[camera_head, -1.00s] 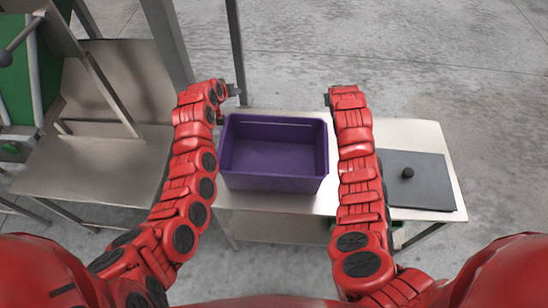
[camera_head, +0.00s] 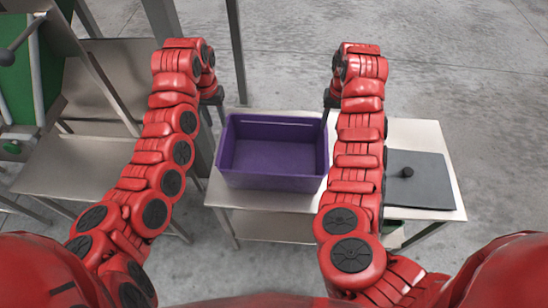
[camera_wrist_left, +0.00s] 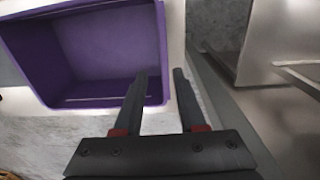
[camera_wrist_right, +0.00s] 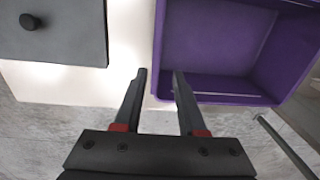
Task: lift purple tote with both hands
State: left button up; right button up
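The purple tote (camera_head: 272,183) is an open, empty box standing upright on a pale table in the head view. My left gripper (camera_head: 216,103) is at its far left corner and my right gripper (camera_head: 327,104) at its far right corner. In the left wrist view the open fingers (camera_wrist_left: 160,73) appear on either side of the tote's side rim (camera_wrist_left: 163,60). In the right wrist view the open fingers (camera_wrist_right: 160,72) appear likewise on either side of the opposite rim (camera_wrist_right: 157,50). I cannot tell whether the fingertips reach below the rims or touch them.
The pale table (camera_head: 275,225) carries a flat grey plate (camera_head: 430,185) with a black knob (camera_head: 407,172) right of the tote. A metal bench (camera_head: 80,170) and upright posts (camera_head: 236,50) stand to the left. Bare concrete floor (camera_head: 400,60) lies beyond the table.

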pick_arm(q)
jog(key=f, duration=0.4)
jog(key=shift+d+f, duration=0.1)
jog(key=shift+d, duration=0.1)
pick_arm(e)
send_near(321, 153)
pick_arm(q)
notch_tip(321, 153, down, 12)
jog(key=shift+d+f, duration=0.15)
jog(key=shift+f, duration=0.1)
pick_arm(e)
jog(key=f, duration=1)
jog(key=shift+w+f, duration=0.25)
jog(key=shift+f, duration=0.1)
pick_arm(q)
jog(key=shift+c, duration=0.2)
pick_arm(e)
jog(key=shift+c, duration=0.2)
